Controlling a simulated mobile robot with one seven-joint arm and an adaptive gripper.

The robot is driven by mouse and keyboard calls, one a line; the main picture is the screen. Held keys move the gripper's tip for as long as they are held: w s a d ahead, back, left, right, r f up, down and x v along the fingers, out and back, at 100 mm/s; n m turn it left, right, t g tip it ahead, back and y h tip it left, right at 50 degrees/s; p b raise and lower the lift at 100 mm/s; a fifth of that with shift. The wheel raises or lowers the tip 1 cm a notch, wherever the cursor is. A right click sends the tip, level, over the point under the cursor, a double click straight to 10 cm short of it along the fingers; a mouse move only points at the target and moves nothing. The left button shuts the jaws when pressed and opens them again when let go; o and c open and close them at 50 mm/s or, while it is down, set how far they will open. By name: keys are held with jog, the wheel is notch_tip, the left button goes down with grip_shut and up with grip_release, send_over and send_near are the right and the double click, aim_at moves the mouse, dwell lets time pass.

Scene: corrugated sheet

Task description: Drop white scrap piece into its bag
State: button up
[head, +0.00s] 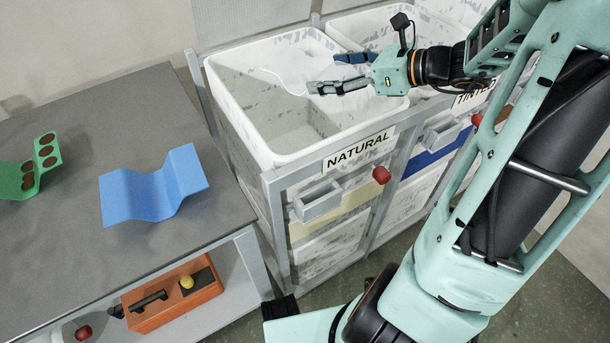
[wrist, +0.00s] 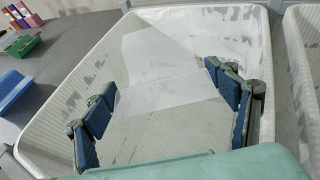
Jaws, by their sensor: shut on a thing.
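The white scrap piece (head: 283,82) is a thin bent sheet, pale against the bin and hard to outline. In the wrist view the scrap piece (wrist: 165,58) looks translucent and spans between the fingers. My gripper (head: 332,73) is shut on it, fingers wide apart, over the open bin labelled NATURAL; the gripper also shows in the wrist view (wrist: 168,102). The white bag (head: 233,112) lines this bin, with its rim (wrist: 52,118) around the held sheet in the wrist view. The exact height of the sheet against the rim is hard to tell.
A second lined bin (head: 432,25), labelled TINTED, adjoins on the right. A grey table (head: 70,270) at left bears a bent blue sheet (head: 150,190) and a green sheet (head: 28,180) with brown discs. An orange box (head: 170,308) is on the shelf below.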

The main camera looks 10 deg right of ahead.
jog(key=o, duration=1.2)
jog(key=shift+o, duration=0.2)
jog(key=v, duration=1.2)
jog(key=shift+w+a+r, duration=0.1)
jog(key=shift+a+r, duration=0.05)
